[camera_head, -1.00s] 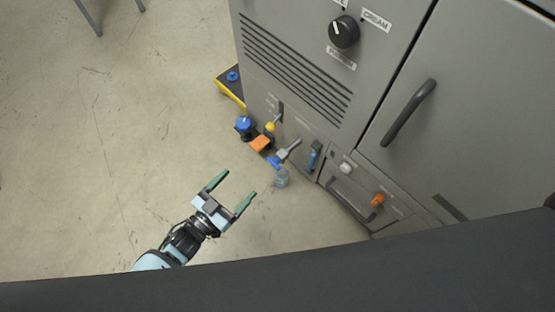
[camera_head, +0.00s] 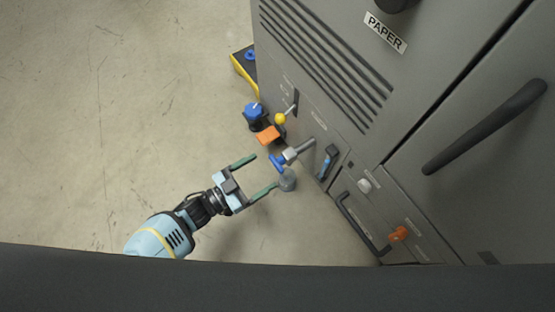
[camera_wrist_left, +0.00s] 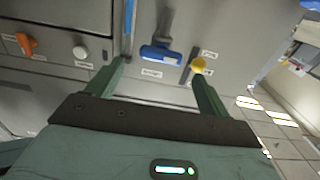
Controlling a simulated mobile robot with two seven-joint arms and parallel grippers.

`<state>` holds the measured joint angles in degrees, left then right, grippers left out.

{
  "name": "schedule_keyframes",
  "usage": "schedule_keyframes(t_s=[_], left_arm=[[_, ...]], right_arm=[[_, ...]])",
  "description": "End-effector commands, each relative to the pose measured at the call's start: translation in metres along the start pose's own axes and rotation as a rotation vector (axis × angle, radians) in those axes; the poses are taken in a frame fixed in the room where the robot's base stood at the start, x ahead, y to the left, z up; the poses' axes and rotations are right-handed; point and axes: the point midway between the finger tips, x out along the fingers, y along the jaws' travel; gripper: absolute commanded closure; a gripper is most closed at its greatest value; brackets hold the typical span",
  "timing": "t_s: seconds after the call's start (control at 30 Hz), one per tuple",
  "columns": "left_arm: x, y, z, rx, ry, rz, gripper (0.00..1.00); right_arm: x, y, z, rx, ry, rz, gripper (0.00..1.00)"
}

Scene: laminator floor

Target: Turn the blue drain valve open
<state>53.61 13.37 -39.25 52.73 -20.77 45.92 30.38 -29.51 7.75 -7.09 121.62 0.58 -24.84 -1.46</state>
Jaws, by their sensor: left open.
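The blue drain valve handle (camera_head: 276,163) sits on the end of a grey pipe (camera_head: 302,148) that sticks out low on the grey machine. In the left wrist view the blue valve handle (camera_wrist_left: 161,55) lies crosswise beyond the fingers. My left gripper (camera_head: 264,172) is open, with its green fingertips pointing at the valve. In the left wrist view my left gripper (camera_wrist_left: 160,72) has nothing between its fingers, and the handle shows just past the gap. I cannot tell whether any finger touches it. My right gripper is not in view.
A small grey cup (camera_head: 287,183) stands below the valve, close to a fingertip. A yellow-knobbed lever (camera_head: 281,118), orange block (camera_head: 267,136), blue knob (camera_head: 254,111) and blue-gripped lever (camera_head: 325,167) are near. Floor at left is clear.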

Motion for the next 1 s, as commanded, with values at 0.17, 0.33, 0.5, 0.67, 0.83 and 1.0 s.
schedule_keyframes(t_s=[0.17, 0.33, 0.5, 0.67, 0.83, 1.0], left_arm=[[0.029, 0.0, 0.001, -0.001, 0.002, 0.001, 0.2], [0.051, 0.0, 0.002, -0.001, 0.0, 0.0, 0.2], [0.062, 0.0, 0.001, -0.001, -0.001, 0.0, 0.2], [0.064, 0.0, 0.001, 0.0, -0.001, 0.0, 0.2], [0.064, 0.0, 0.0, 0.0, -0.001, 0.0, 0.24], [0.064, 0.0, 0.0, 0.0, -0.001, 0.0, 0.46]], right_arm=[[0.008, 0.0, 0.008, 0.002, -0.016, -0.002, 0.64], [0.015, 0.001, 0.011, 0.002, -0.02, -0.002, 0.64], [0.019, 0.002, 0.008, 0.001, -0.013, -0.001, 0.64], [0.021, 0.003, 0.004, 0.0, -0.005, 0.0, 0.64], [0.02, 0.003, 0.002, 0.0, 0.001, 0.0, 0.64], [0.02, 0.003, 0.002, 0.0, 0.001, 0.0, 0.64]])
